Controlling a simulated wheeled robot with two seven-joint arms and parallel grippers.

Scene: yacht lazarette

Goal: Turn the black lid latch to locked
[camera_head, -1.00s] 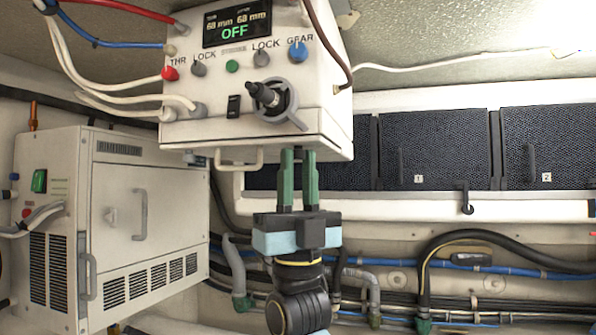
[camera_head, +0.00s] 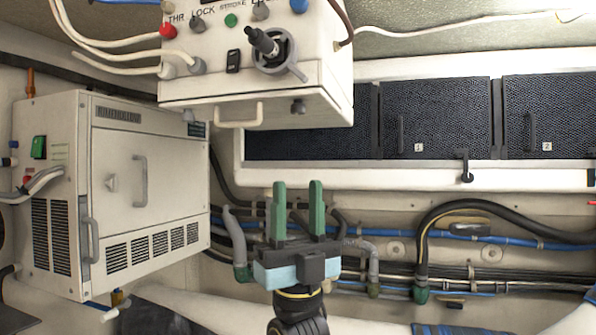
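A small dark latch (camera_head: 298,106) sits on the lower front of the white control box (camera_head: 200,104), to the right of a pale pull handle (camera_head: 240,119). It looks like a short dark stub. At this size I cannot tell whether it is in the locked position. My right gripper (camera_head: 298,184) points up below the box, with its two green fingers apart and nothing between them. Its fingertips are clear of the latch and lower in the picture. My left gripper is not in view.
A larger black knob with a grey ring (camera_head: 267,48) juts from the box front. A white cabinet (camera_head: 165,200) stands at left. Dark locker doors (camera_head: 435,118) and a small black hook (camera_head: 466,166) are at right. Hoses and pipes run behind my gripper.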

